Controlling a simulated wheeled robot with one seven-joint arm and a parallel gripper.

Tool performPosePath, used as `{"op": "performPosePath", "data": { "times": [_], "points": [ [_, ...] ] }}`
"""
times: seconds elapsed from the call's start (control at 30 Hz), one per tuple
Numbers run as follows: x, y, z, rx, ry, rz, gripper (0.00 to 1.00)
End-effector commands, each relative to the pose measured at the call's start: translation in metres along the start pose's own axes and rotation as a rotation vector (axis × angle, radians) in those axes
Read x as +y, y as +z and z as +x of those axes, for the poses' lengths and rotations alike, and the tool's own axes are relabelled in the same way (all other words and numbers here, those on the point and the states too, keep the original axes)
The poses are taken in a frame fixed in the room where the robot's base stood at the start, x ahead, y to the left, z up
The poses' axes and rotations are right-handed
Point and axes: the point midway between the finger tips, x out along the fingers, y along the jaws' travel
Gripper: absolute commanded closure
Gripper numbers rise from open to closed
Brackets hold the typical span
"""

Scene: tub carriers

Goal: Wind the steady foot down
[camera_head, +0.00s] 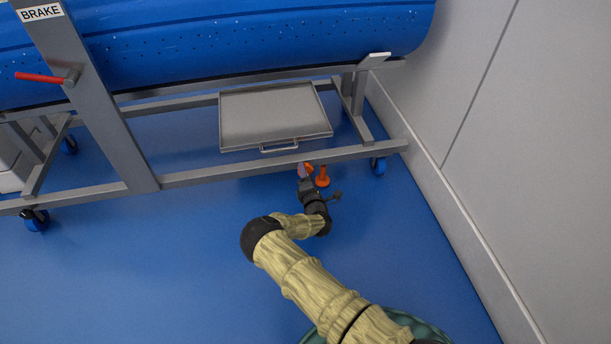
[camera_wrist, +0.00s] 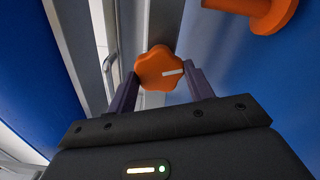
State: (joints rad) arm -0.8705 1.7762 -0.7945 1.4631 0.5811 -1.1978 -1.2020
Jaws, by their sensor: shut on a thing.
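An orange lobed knob (camera_wrist: 158,66) with a white mark sits between the two fingers of my gripper (camera_wrist: 163,78) in the wrist view. The fingers are shut on it from both sides. The white mark points to the right. In the head view the knob (camera_head: 306,168) shows at the carrier's lower front rail, partly hidden by my gripper (camera_head: 304,182). The orange steady foot (camera_head: 322,179), a short stem with a wide round base, stands just right of the knob. It also shows cut off at the wrist view's top right (camera_wrist: 268,14). I cannot tell whether its base touches the floor.
The grey carrier frame (camera_head: 230,172) holds a blue tub (camera_head: 240,45). A grey tray (camera_head: 272,115) with a handle sits low behind the rail. A red brake lever (camera_head: 40,77) is at left. Blue castors (camera_head: 378,166) stand nearby. A wall (camera_head: 545,130) bounds the right; front floor is clear.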

Motion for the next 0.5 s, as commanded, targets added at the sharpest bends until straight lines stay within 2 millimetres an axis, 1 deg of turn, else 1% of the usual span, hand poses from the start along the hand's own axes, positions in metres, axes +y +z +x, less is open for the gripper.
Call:
{"op": "performPosePath", "data": {
  "times": [0.37, 0.4, 0.5],
  "points": [
    [0.0003, 0.0009, 0.0008, -0.001, 0.0, -0.006, 0.71],
    [0.0003, 0.0009, 0.0008, -0.001, 0.0, -0.006, 0.44],
    [0.0003, 0.0007, 0.0007, -0.001, 0.0, -0.006, 0.26]
  ]
}}
